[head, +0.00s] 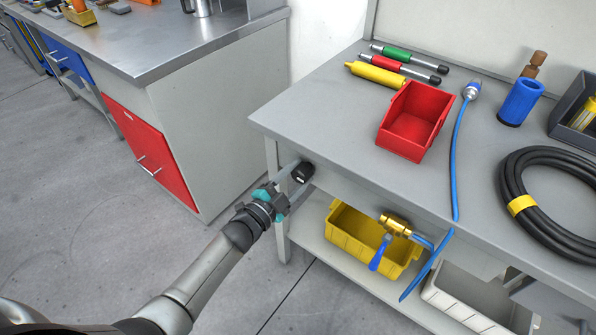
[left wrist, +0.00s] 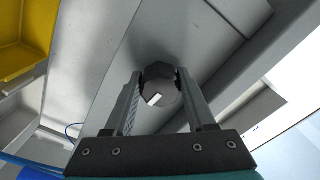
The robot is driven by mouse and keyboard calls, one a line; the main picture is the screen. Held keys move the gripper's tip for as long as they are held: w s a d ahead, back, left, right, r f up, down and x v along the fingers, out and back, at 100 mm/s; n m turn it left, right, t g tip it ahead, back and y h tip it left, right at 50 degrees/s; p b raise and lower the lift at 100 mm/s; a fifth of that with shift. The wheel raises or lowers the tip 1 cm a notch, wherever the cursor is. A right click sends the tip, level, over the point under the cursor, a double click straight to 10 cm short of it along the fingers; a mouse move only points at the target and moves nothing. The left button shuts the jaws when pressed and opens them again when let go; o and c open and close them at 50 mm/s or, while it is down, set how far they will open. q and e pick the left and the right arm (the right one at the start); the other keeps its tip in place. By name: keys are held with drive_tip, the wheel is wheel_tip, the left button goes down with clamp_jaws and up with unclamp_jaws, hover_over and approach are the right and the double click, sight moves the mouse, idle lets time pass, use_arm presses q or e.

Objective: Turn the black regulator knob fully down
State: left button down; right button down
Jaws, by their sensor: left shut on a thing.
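The black regulator knob (head: 303,172) sits on the front face of the grey workbench (head: 345,178), near its left corner. My left gripper (head: 295,174) reaches it from the lower left and is shut on it. In the left wrist view, the knob (left wrist: 160,82) is faceted and lies between the two fingers of my left gripper (left wrist: 159,76). A short white mark shows on the knob's face, toward its lower left edge in that view. My right gripper is not in view.
Under the bench top are a brass valve with a blue handle (head: 379,253) and a yellow bin (head: 345,230). On the bench are a red bin (head: 414,122), a blue hose (head: 456,150) and a black hose coil (head: 505,180). The floor at left is clear.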

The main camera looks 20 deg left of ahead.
use_arm(q)
drive_tip(key=shift+n, duration=0.6)
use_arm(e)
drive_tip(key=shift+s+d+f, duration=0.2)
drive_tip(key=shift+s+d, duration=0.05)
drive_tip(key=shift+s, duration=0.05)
use_arm(q)
drive_tip(key=shift+c, duration=1.1)
unclamp_jaws()
drive_tip(key=shift+s, duration=0.2)
drive_tip(key=p+v, duration=0.4)
drive_tip(key=v, duration=1.1)
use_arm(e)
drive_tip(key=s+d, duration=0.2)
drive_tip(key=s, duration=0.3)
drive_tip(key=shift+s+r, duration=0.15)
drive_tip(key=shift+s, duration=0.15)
